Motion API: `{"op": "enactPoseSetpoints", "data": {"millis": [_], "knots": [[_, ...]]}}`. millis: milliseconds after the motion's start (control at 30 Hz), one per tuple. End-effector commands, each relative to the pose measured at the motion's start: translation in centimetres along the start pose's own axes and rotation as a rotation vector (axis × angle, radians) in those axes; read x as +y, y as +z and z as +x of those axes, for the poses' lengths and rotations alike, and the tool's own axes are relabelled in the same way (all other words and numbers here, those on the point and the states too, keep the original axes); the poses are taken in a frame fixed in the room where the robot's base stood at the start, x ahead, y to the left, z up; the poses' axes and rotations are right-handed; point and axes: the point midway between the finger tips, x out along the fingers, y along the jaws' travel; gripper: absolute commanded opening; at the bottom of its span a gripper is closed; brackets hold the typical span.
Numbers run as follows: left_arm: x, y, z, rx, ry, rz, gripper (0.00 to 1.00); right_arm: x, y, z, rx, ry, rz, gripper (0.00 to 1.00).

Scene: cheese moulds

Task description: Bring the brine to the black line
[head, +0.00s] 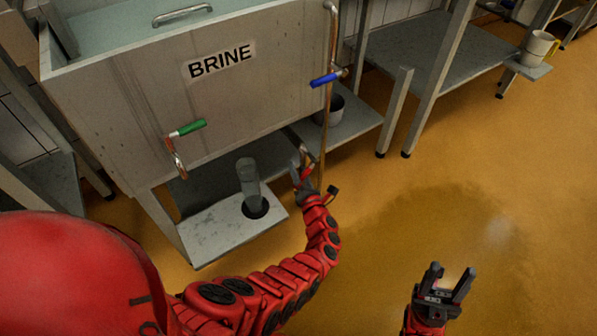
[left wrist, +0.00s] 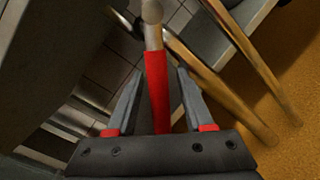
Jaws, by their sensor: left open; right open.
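The steel brine tank (head: 110,95) is at the upper left of the head view, with pale green brine (head: 130,32) inside. I cannot make out a black line. On its front are a green-handled valve (head: 188,128) and, at its right corner, a blue-handled valve (head: 326,79). My left gripper (head: 302,168) is low by the tank's right end, beside a copper pipe. In the left wrist view, a red handle (left wrist: 156,80) on a grey stem stands between its open fingers, with gaps visible on both sides. My right gripper (head: 448,282) is open and empty above the floor.
A pot (head: 331,106) sits under the blue valve. A cup (head: 538,47) stands on a ledge at right. Wet floor (head: 410,215) lies open.

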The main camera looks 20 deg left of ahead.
Motion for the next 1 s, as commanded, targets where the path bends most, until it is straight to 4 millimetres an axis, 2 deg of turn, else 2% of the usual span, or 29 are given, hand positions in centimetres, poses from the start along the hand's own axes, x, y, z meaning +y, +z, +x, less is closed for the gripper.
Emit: {"op": "enactPoseSetpoints", "data": {"millis": [33,300,333,1000], "knots": [[0.0,0.0,-0.01,0.0,0.0,0.0,0.52,0.0,0.0,0.0,0.0,0.0,0.0,0.5],[-0.02,-0.02,-0.04,0.0,0.0,0.001,0.03,0.01,0.0,0.01,0.0,0.0,0.0,0.5],[-0.03,-0.02,-0.05,0.0,-0.001,0.001,0.0,0.01,0.0,0.01,0.0,0.0,0.0,0.5],[-0.06,-0.05,-0.08,0.0,-0.001,0.001,0.0,0.01,0.0,0.0,0.0,0.001,0.0,0.5]]}}
